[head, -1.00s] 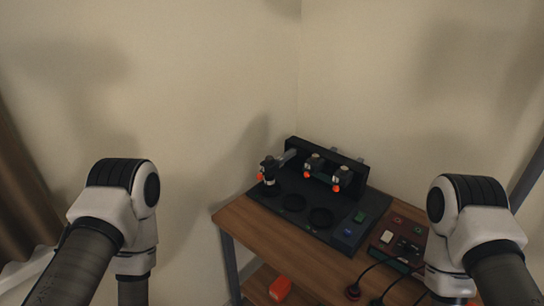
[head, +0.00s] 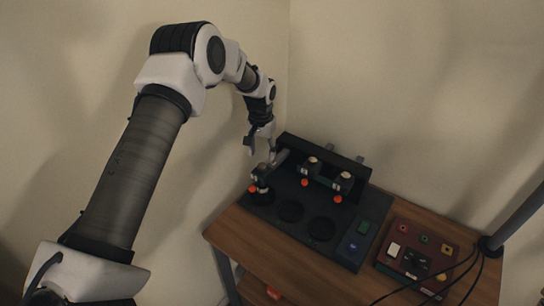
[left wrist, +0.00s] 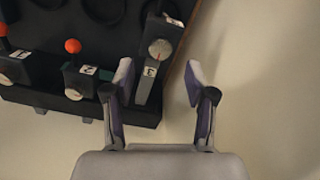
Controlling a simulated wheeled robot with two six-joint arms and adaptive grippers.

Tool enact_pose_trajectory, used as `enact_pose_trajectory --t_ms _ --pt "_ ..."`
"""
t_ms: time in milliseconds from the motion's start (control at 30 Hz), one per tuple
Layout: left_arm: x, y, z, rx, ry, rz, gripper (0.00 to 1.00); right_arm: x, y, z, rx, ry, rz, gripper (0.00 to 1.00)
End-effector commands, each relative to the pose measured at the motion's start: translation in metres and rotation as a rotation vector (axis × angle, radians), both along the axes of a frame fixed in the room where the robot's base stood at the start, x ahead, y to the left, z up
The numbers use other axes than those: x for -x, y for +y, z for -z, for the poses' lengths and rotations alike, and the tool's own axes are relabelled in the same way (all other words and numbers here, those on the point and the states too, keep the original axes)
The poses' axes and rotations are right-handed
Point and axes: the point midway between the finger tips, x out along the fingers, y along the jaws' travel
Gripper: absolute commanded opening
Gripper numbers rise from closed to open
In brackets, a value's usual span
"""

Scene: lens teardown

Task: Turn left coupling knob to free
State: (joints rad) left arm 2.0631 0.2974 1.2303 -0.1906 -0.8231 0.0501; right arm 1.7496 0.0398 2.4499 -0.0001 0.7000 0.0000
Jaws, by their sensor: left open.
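The leftmost coupling unit (head: 262,175) stands at the left end of the dark fixture, with an orange ball (head: 252,189) beside it. In the left wrist view, a round silver knob (left wrist: 160,48) sits on a dark arm marked 3. My left gripper (head: 262,151) is open and empty, above and behind the leftmost unit, near the fixture's back left corner. In the left wrist view, its two fingers (left wrist: 158,72) are spread, with the knob's arm beyond the gap, nearer the left finger. I see no contact with the knob. My right gripper is not in view.
Two similar units (head: 310,165) with orange balls stand along the fixture's back wall. The base plate (head: 290,232) has round recesses and green and blue pads. A red control box (head: 385,268) with cables sits right on the wooden table (head: 240,232). A pole (head: 515,218) rises at right.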

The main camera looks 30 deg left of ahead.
Motion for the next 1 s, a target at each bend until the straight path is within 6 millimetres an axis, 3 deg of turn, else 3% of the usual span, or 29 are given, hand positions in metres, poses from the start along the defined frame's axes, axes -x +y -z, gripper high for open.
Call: enact_pose_trajectory --t_ms 233,533,700,1000 --pt "0.001 0.000 0.042 0.000 0.003 0.001 0.56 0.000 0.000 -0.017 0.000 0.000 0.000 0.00" --pt "0.000 0.000 0.050 0.000 0.000 0.001 0.56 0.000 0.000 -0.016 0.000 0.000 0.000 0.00" --pt "0.000 -0.001 0.050 0.000 0.000 0.001 0.00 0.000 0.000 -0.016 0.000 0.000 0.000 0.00" --pt "0.001 -0.001 0.051 0.000 0.002 -0.009 0.00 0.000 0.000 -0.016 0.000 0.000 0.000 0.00"
